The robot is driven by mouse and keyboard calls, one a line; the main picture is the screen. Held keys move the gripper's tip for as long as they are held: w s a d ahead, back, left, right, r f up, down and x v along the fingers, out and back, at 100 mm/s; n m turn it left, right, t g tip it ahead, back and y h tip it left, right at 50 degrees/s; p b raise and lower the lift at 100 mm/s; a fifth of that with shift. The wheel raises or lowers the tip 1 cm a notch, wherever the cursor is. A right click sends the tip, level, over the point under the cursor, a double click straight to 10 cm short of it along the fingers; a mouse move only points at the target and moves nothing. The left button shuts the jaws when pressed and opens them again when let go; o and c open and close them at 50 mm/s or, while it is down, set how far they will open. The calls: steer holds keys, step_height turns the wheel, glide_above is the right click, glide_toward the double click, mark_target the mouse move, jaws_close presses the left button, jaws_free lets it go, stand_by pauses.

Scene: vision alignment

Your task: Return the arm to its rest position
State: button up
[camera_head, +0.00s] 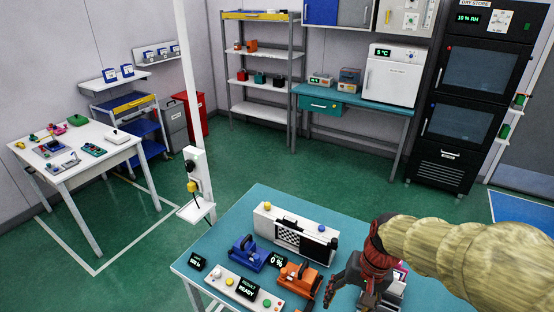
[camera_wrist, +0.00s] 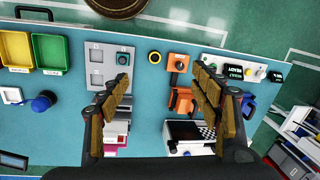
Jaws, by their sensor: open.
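My gripper (camera_head: 345,285) hangs over the right part of the teal bench (camera_head: 215,240), with my sleeved arm reaching in from the right. In the wrist view my gripper (camera_wrist: 165,85) has its two fingers wide apart, with nothing held between them. Below it lie the bench top and an orange device (camera_wrist: 182,98). In the head view the orange device (camera_head: 299,281) is just left of my gripper, and a blue device (camera_head: 247,252) is farther left. My arm and gripper hide part of the bench's right side.
A white unit with a checkerboard (camera_head: 288,238) stands at the bench's back. A button panel (camera_head: 240,287) reading READY lies in front. A white post (camera_head: 190,90) rises beside the bench. Yellow and green trays (camera_wrist: 48,51) show in the wrist view. Green floor (camera_head: 240,160) is open behind.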

steer(key=s+r+n+t+h+b, duration=0.1)
steer(key=s+r+t+b, duration=0.1)
steer(key=s+b, duration=0.2)
steer(key=s+d+r+n+t+b, duration=0.1)
steer(key=s+r+n+t+b, duration=0.1)
steer(key=s, duration=0.4)
steer(key=shift+d+r+n+t+h+b, duration=0.15)
steer(key=shift+r+n+t+h+b, duration=0.2)
steer(key=shift+r+t+b, duration=0.7)
steer(key=shift+f+g, duration=0.15)
steer(key=shift+g, duration=0.2)
steer(key=shift+c, duration=0.2)
